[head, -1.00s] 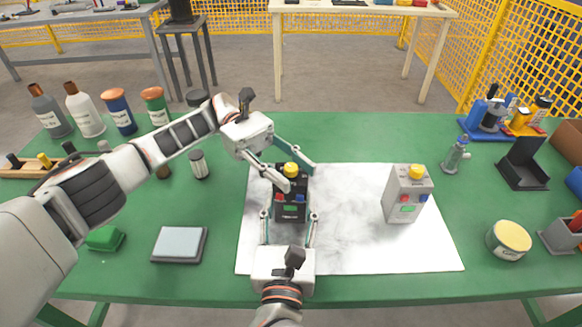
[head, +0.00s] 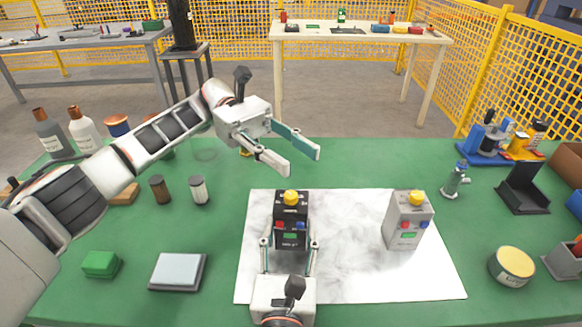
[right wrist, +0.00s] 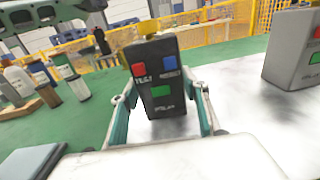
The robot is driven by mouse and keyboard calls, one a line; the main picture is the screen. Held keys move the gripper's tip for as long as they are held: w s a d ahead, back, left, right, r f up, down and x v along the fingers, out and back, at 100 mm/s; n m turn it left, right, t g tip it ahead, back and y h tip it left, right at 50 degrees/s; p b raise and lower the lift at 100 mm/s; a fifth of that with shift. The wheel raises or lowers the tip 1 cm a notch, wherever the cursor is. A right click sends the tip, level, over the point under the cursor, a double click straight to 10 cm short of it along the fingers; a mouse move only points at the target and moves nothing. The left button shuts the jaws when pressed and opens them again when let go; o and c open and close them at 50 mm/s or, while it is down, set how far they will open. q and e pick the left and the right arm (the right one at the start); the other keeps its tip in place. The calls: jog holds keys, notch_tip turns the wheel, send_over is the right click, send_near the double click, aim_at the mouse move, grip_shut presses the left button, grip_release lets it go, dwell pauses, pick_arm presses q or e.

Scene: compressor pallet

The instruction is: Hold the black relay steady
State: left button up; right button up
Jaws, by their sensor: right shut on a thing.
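The black relay (head: 291,218) stands upright on the white marbled sheet, with a yellow knob on top and red, blue and green parts on its front. My right gripper (head: 290,245) is shut on the relay from the near side, one finger on each flank. The right wrist view shows the relay (right wrist: 158,85) between the two fingers (right wrist: 160,110). My left gripper (head: 302,162) is open and empty in the air above and behind the relay, apart from it. A grey relay (head: 408,222) with a yellow knob stands on the sheet to the right.
The white sheet (head: 350,275) is clear between the relays. A grey pad (head: 178,271) and green block (head: 101,263) lie at left, with bottles (head: 84,131) behind. A yellow-labelled tin (head: 512,266), a small grey device (head: 455,181) and a black stand (head: 523,188) are at right.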

jog(key=shift+r, duration=0.1)
jog(key=o, duration=1.5)
jog(key=shift+s, duration=0.1)
